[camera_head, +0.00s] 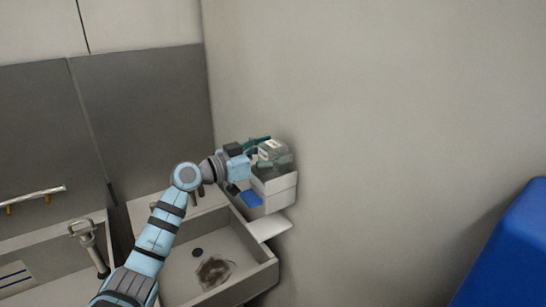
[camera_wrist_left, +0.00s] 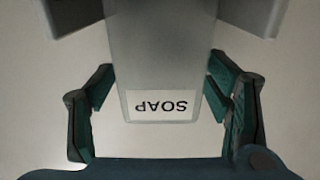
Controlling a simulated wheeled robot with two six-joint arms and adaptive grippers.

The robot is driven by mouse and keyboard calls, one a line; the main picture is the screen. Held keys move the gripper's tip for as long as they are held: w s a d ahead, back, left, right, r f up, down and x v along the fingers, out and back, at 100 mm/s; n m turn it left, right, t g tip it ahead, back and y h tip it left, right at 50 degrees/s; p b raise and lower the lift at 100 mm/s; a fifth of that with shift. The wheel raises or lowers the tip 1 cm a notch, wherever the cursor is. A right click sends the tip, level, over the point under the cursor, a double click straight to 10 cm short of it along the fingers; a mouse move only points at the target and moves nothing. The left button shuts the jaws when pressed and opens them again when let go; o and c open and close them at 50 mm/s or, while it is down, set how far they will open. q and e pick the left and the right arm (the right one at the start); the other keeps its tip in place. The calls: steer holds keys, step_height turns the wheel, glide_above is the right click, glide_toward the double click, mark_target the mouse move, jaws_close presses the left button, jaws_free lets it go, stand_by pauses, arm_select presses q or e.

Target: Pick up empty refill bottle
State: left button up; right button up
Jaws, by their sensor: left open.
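The refill bottle (camera_head: 273,152) is greyish and see-through, with a pale label. It sits in the top of a white wall dispenser (camera_head: 275,184). In the left wrist view the bottle (camera_wrist_left: 160,60) appears upside down, with a white label reading SOAP. My left gripper (camera_head: 264,146) is at the bottle, coming in from the left. In the left wrist view its green fingers (camera_wrist_left: 160,90) are open, one on each side of the bottle, with gaps visible. Whether the bottle holds any liquid I cannot tell. My right gripper is not in view.
A sink basin (camera_head: 185,265) with a dark stain lies below the dispenser. A second sink with a tap (camera_head: 88,240) is at the left. A plain wall is behind and right of the dispenser. A blue object (camera_head: 510,250) stands at the far right.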

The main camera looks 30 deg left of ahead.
arm_select(q)
steer(key=shift+w+f, duration=0.1)
steer(key=shift+f, duration=0.05)
steer(key=c, duration=1.2)
